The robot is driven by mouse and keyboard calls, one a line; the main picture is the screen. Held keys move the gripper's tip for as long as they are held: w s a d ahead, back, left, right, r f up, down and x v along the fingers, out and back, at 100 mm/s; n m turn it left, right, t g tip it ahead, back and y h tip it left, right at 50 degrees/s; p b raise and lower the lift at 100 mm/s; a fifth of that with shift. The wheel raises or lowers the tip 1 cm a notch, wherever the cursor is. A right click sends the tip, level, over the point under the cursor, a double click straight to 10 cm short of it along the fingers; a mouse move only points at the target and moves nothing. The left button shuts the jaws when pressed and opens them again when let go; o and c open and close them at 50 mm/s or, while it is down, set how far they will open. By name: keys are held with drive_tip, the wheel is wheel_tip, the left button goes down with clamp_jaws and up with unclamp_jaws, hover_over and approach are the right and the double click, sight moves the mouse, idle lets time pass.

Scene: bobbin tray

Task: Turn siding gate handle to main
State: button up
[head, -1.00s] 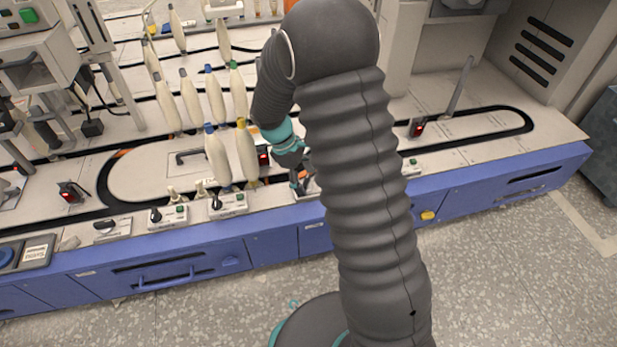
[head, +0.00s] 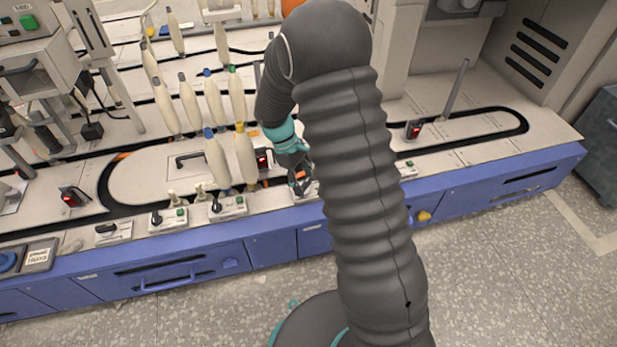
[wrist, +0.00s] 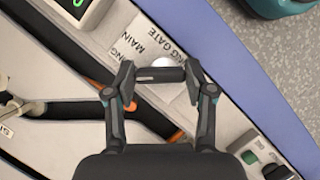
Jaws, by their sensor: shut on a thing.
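The siding gate handle (wrist: 160,74) is a dark bar on a round pale hub, seen in the wrist view between my fingertips. My gripper (wrist: 160,80) is shut on it, one finger at each end of the bar. A pale label plate (wrist: 150,40) beside it reads "MAIN" and "NG GATE", partly covered by the fingers and handle. The bar lies across the picture, at a slant to the label's lettering. In the head view my gripper (head: 300,184) is low at the bench's front edge, and my arm hides part of this spot.
Other switch boxes (head: 228,207) line the front edge to the left. White bobbins (head: 217,158) stand close to the left of my gripper. A small red-lit device (head: 264,160) is just behind it. A dark track (head: 480,112) loops across the bench.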

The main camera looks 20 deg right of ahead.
drive_tip(key=m+p, duration=0.1)
drive_tip(key=m, duration=0.1)
drive_tip(key=m+g+y, duration=0.1)
drive_tip(key=m, duration=0.1)
drive_tip(key=shift+w+r+m+y+p, duration=0.2)
drive_tip(key=shift+m+y+p, duration=0.1)
drive_tip(key=shift+m+p, duration=0.1)
drive_tip(key=shift+s+d+m+y+p, duration=0.1)
drive_tip(key=shift+m+y+p, duration=0.6)
drive_tip(key=shift+m, duration=1.3)
drive_tip(key=shift+f, duration=0.1)
drive_tip(key=o, duration=1.2)
drive_tip(key=shift+c, duration=0.2)
drive_tip(key=shift+s, duration=0.1)
drive_tip(key=v, duration=1.2)
drive_tip(key=shift+d, duration=0.15)
